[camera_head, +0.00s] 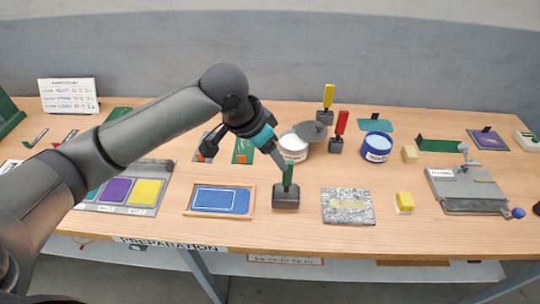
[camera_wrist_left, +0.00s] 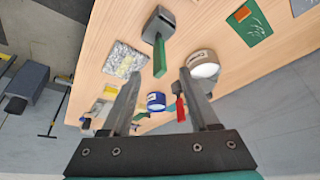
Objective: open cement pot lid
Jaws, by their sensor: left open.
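A white pot (camera_head: 293,147) with a label stands near the middle of the table. A grey round lid (camera_head: 311,131) sits at the pot's right rear edge, leaving part of the pale top visible. I cannot tell whether it touches the rim. The white pot also shows in the left wrist view (camera_wrist_left: 204,64), just right of the right finger. My left gripper (camera_head: 281,165) is open, pointing down in front of the white pot, close to a green-handled tool (camera_head: 287,190). In the left wrist view no object shows clasped between its fingers (camera_wrist_left: 160,78). My right gripper is not in view.
A blue pot (camera_head: 377,153) stands to the right, with red-handled (camera_head: 340,127) and yellow-handled (camera_head: 328,100) tools between. A blue tray (camera_head: 220,201), a speckled slab (camera_head: 348,207) and a yellow block (camera_head: 404,201) lie along the front. A grey press (camera_head: 465,190) stands right.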

